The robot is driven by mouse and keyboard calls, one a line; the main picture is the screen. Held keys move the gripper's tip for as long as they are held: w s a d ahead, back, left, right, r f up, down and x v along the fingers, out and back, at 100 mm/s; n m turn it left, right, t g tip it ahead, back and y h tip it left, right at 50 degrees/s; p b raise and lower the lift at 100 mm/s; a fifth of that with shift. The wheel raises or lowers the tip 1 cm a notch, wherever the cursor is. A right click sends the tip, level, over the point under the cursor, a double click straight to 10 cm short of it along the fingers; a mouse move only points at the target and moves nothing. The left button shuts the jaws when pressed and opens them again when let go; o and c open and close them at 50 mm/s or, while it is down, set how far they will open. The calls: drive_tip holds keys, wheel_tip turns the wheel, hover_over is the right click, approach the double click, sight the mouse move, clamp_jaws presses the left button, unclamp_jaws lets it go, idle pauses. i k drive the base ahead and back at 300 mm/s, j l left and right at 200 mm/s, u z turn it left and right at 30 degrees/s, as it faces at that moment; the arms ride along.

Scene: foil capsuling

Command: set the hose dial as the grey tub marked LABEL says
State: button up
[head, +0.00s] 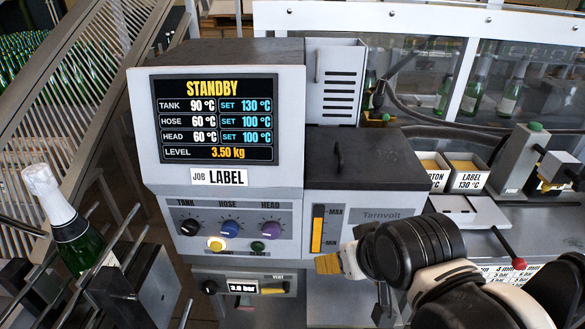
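The blue hose dial (229,228) sits in the middle of a row of knobs on the grey control panel, under the word HOSE. The display (216,120) reads STANDBY; its HOSE row shows 60 °C, SET 100 °C. A card under it reads JOB LABEL. The grey tub marked LABEL (468,181) stands at the right; its tag reads 130 °C. My gripper (330,263) is right of the dials, in front of the Tarnvolt cabinet, apart from the hose dial. A yellow tip shows at its end; whether the fingers are open is unclear.
The black TANK dial (188,228) and purple HEAD dial (270,230) flank the hose dial closely. A foil-topped bottle (68,220) stands at left. A tub partly reading RTON (437,180) adjoins the LABEL tub.

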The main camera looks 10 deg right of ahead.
sight(229, 229)
drive_tip(key=k+l+u, duration=0.1)
drive_tip(key=k+l, duration=0.15)
drive_tip(key=k, duration=0.2)
drive_tip(key=k+l, duration=0.2)
drive_tip(key=k, duration=0.2)
drive_tip(key=u, duration=0.05)
